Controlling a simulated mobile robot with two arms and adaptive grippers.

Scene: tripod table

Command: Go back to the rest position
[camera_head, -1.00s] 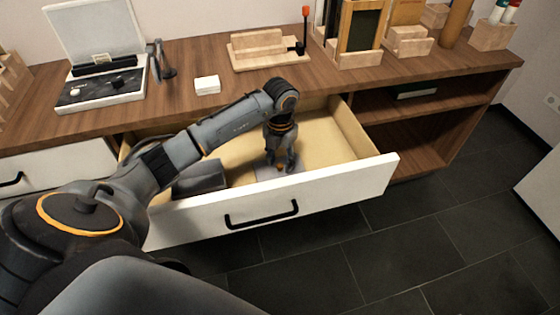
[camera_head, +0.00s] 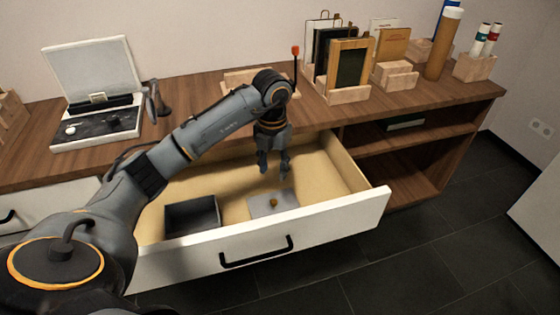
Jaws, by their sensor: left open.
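My left gripper (camera_head: 273,170) hangs over the open drawer with its fingers pointing down, apart and empty. The drawer (camera_head: 310,219) is pulled out, with a white front and a black handle (camera_head: 256,252). In it lie a dark open box (camera_head: 191,217) and, to its right, a grey flat plate (camera_head: 286,197) with a small orange-brown knob (camera_head: 273,202). The gripper is above and behind the plate, clear of it. My right gripper is not in view.
The wooden counter (camera_head: 190,99) holds an open white case (camera_head: 95,92) at left and wooden stands with framed boards (camera_head: 349,65) at right. Open shelves (camera_head: 400,150) are right of the drawer. Dark floor tiles (camera_head: 440,250) are clear at lower right.

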